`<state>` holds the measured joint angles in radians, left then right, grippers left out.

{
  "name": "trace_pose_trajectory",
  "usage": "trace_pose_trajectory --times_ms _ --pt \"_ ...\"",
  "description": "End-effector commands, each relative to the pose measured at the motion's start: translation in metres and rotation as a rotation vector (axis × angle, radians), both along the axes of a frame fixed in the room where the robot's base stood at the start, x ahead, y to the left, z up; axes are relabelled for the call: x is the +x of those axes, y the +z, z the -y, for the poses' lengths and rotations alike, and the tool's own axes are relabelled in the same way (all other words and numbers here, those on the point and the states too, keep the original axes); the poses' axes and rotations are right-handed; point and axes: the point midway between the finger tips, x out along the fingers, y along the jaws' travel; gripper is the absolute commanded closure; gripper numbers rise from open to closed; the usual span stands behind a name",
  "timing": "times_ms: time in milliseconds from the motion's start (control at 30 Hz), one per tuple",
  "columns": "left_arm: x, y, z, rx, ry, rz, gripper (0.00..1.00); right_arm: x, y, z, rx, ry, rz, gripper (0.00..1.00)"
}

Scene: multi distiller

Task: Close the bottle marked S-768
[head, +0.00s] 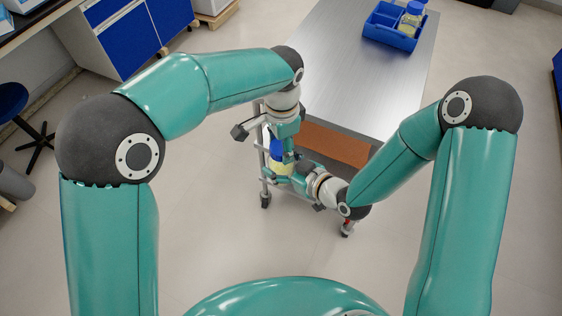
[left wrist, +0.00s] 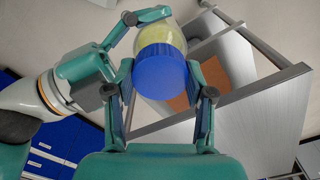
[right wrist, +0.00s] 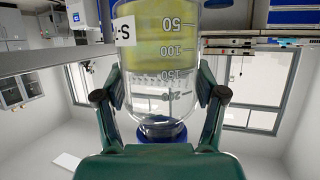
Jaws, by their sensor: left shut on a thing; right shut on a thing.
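The bottle (head: 280,167) holds yellow liquid and stands upright off the table, with a blue cap (head: 277,148) at its top. My left gripper (left wrist: 162,92) is shut on the blue cap (left wrist: 160,74) from above. My right gripper (right wrist: 160,82) is shut around the bottle's body from the side. The right wrist view is upside down: the bottle (right wrist: 165,70) shows volume marks, and its label (right wrist: 124,30) shows only "S-", the number being out of frame. Part of the blue cap shows below the glass there. Whether the cap is screwed tight cannot be told.
Most of the table top is clear. An orange-brown board (head: 333,145) shows at the table's near end. A stool (head: 15,110) and cabinets (head: 120,40) are far left.

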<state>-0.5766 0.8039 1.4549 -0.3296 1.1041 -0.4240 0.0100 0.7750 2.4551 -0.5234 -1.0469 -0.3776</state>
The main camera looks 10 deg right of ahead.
Motion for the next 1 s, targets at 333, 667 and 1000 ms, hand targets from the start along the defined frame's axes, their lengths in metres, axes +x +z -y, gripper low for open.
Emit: trace_pose_trajectory --times_ms 333,667,1000 --pt "0.002 0.000 -0.001 -0.001 -0.328 0.004 0.45 0.000 0.001 -0.001 0.000 0.003 0.002 1.00" --pt "0.001 0.000 0.000 -0.001 -0.326 0.001 0.17 0.000 0.001 0.000 0.001 0.002 0.003 1.00" --pt "0.001 0.013 0.000 -0.001 -0.326 0.003 0.17 0.000 0.001 0.000 0.001 0.000 0.003 1.00"
